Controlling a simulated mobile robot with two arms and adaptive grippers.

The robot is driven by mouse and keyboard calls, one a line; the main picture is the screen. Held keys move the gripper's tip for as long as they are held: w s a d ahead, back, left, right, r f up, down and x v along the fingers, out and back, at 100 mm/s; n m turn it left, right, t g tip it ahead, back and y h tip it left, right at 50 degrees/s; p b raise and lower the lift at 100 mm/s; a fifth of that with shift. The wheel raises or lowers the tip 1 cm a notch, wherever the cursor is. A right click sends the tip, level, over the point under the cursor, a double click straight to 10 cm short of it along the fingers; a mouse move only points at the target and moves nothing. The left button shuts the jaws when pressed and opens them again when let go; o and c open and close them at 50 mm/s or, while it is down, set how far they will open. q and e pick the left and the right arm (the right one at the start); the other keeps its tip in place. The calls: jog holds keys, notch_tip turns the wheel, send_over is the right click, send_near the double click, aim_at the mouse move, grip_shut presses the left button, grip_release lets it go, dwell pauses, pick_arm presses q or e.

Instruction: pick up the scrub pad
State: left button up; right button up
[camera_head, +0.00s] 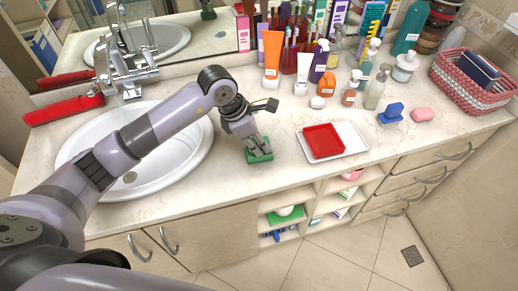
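A green scrub pad (263,157) lies on the pale marble counter, to the right of the oval sink. My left gripper (257,150) reaches down over it from above, with its fingers at the pad and covering part of its top. The view is too small to tell whether the fingers are open around the pad or shut on it. My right gripper is not in view.
The white sink (190,160) lies under my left arm. A red tray (324,141) sits on a white tray (352,138) to the right. A blue item (391,113), a pink bar (423,115) and a woven basket (460,83) stand farther right. Several bottles crowd the back.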

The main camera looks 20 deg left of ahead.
pick_arm(q)
grip_shut()
jog(key=shift+r, duration=0.1)
jog(key=shift+w+r+b, duration=0.1)
jog(key=shift+r+b, duration=0.2)
jog(key=shift+r, duration=0.4)
notch_tip(320, 180, up, 18)
jog(key=b, duration=0.3)
jog(key=shift+r+b, duration=0.25)
jog(key=shift+b, duration=0.15)
